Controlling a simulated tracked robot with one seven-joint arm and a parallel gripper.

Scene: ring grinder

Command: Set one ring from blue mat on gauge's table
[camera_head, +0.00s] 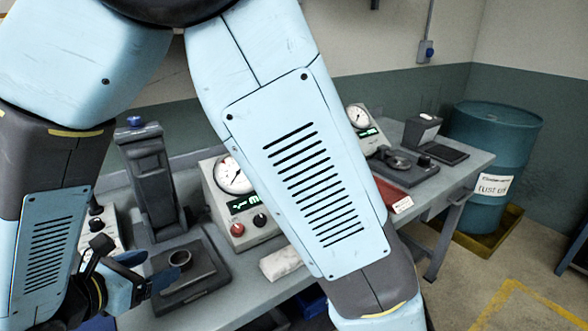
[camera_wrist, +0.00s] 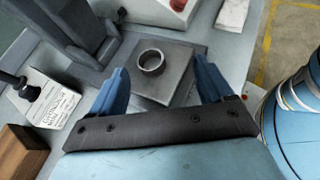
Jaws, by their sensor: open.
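One grey metal ring (camera_wrist: 151,61) lies flat on a square dark plate (camera_wrist: 176,95) in front of an upright grey column (camera_wrist: 78,28). The ring (camera_head: 180,258) and plate (camera_head: 205,284) also show in the head view. My gripper (camera_wrist: 161,66) is open, with its blue fingers apart, on the near side of the ring. Nothing is between the fingers, and the ring is free of them. In the head view my gripper (camera_head: 156,268) is at the left edge of the plate. I cannot make out the blue mat in either view.
A dial unit with knobs (camera_head: 232,195) stands right of the column, with a white block (camera_head: 281,262) in front. A second dial (camera_head: 358,117) and station (camera_head: 402,168) are farther right. A labelled box with a black knob (camera_wrist: 47,105) and a brown block (camera_wrist: 22,152) are at left.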

